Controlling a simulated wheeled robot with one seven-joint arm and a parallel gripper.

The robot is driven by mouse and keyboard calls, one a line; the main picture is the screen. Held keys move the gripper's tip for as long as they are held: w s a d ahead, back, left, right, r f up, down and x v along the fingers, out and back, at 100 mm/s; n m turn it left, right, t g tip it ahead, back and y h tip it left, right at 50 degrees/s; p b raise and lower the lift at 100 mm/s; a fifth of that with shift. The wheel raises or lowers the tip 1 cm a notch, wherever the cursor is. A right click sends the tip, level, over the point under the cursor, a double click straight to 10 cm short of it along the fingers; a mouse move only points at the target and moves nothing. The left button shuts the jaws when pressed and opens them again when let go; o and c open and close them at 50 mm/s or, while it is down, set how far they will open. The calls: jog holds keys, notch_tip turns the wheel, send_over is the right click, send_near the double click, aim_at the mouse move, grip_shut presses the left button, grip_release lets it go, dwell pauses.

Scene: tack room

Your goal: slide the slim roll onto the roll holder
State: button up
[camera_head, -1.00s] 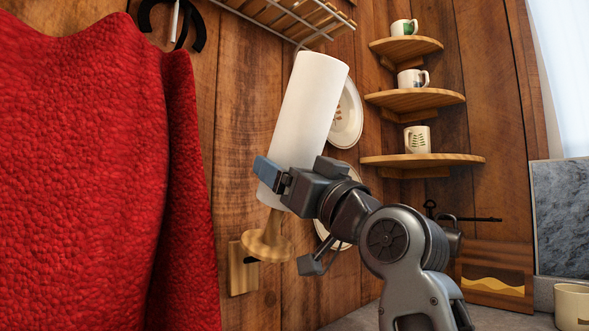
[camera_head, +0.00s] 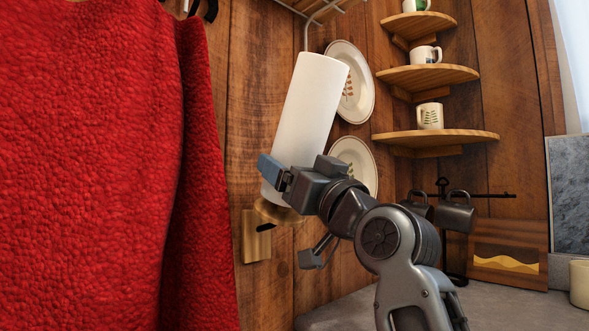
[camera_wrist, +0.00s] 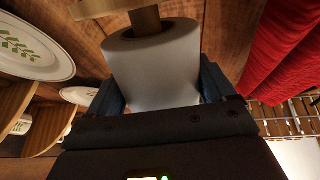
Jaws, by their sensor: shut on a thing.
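The slim white roll (camera_head: 308,115) stands tilted, its top leaning right, in the head view. My gripper (camera_head: 300,175) is shut on its lower part. The roll holder has a brass-coloured wall plate (camera_head: 256,243) and a round base disc (camera_head: 282,213) just below the roll. In the wrist view, the roll (camera_wrist: 155,75) lies between my fingers (camera_wrist: 160,90), and its core opening faces the disc (camera_wrist: 100,7). The holder's post (camera_wrist: 145,21) runs into the core, so the roll is around it. A short length of post shows between disc and roll. The post inside is hidden.
A red cloth (camera_head: 90,170) hangs close on the left. Plates (camera_head: 350,85) hang on the wooden wall behind the roll. Corner shelves (camera_head: 440,140) with mugs stand to the right. A wire rack (camera_head: 325,10) is above. A grey counter (camera_head: 350,310) lies below.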

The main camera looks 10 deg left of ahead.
jog(key=o, duration=0.9)
jog(key=shift+v, duration=3.9)
